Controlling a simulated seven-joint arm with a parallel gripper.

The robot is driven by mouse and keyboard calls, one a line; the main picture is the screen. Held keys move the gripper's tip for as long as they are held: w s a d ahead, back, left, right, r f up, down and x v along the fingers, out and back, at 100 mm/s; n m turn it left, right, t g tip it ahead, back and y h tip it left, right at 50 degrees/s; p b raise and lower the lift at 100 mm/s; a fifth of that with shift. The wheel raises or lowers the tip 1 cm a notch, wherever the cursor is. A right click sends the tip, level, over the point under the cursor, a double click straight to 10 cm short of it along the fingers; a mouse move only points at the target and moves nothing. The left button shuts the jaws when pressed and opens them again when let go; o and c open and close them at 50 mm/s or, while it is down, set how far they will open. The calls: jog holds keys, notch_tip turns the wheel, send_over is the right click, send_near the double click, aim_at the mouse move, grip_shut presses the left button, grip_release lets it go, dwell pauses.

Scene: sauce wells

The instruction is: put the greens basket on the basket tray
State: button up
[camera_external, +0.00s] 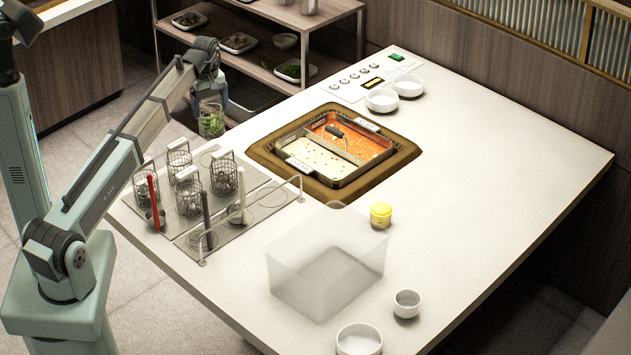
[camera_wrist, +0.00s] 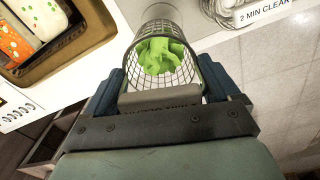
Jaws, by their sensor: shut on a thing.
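The greens basket (camera_external: 211,122) is a small wire mesh basket with bright green leaves in it. My gripper (camera_external: 211,96) is shut on its upper part and holds it in the air beyond the far left edge of the counter. In the wrist view, the basket (camera_wrist: 160,62) sits between the two fingers of my gripper (camera_wrist: 168,88), with the leaves inside. The basket tray (camera_external: 252,181) appears to be the grey plate at the counter's left end. Several wire baskets (camera_external: 188,190) stand upright on it, apart from the held one.
A red-handled tool (camera_external: 154,203) and other upright tools stand beside the baskets. A low rail (camera_external: 250,219) runs along the plate's right side. A two-part soup pot (camera_external: 338,150), a clear bin (camera_external: 327,262) and a yellow jar (camera_external: 381,215) stand further right.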

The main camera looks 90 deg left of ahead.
aim_at(212, 133)
jog(key=shift+d+n, duration=0.15)
jog(key=shift+n, duration=1.05)
jog(key=shift+f+n, duration=0.2)
jog(key=shift+n, duration=0.1)
jog(key=shift+f, duration=4.85)
jog(key=shift+f, duration=0.1)
jog(key=o, duration=1.4)
notch_tip(212, 133, up, 12)
jog(key=shift+r, duration=0.15)
